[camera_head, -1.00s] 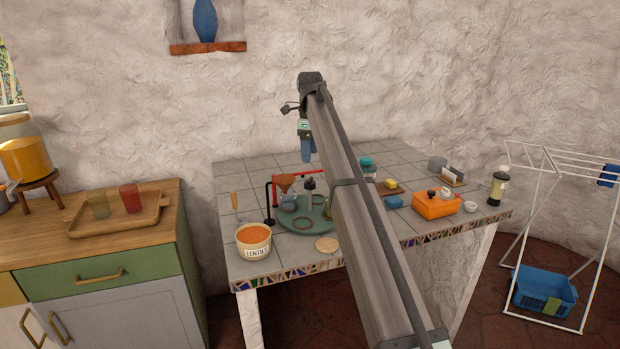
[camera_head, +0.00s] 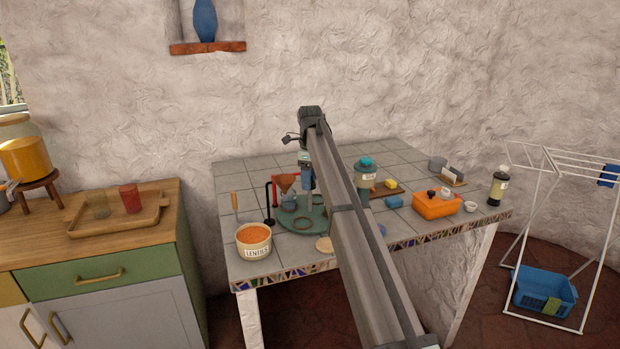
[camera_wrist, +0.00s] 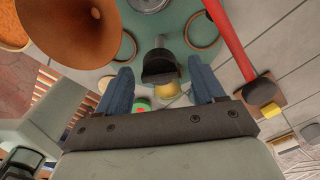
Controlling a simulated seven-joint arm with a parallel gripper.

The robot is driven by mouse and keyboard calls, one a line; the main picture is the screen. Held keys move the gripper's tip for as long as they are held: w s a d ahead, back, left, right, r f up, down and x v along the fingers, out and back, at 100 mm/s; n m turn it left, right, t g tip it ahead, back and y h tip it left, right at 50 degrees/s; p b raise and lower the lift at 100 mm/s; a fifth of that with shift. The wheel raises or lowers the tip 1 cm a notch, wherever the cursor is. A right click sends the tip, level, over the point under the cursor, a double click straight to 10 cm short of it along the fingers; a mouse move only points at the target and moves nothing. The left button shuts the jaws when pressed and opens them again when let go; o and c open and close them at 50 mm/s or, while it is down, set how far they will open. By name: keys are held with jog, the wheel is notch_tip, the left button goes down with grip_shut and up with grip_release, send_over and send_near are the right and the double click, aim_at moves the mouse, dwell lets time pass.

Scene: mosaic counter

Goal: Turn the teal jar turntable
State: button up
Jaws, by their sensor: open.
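The teal turntable (camera_head: 308,226) lies on the tiled counter, a flat round disc with ring-shaped marks or seats on top. It also shows in the wrist view (camera_wrist: 175,22). A dark knob on a post (camera_wrist: 158,66) stands up from its middle. My gripper (camera_wrist: 163,90) is open above the turntable, its blue fingers to either side and slightly short of the knob in the wrist view. In the head view my gripper (camera_head: 308,182) partly hides the post.
A lentils tub (camera_head: 254,241) stands at front left. A teal-lidded jar (camera_head: 363,178), an orange box (camera_head: 437,206) and a lantern-like jar (camera_head: 497,188) stand to the right.

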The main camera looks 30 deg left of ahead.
jog(key=shift+c, duration=0.3)
grip_shut()
jog(key=shift+m, duration=5.2)
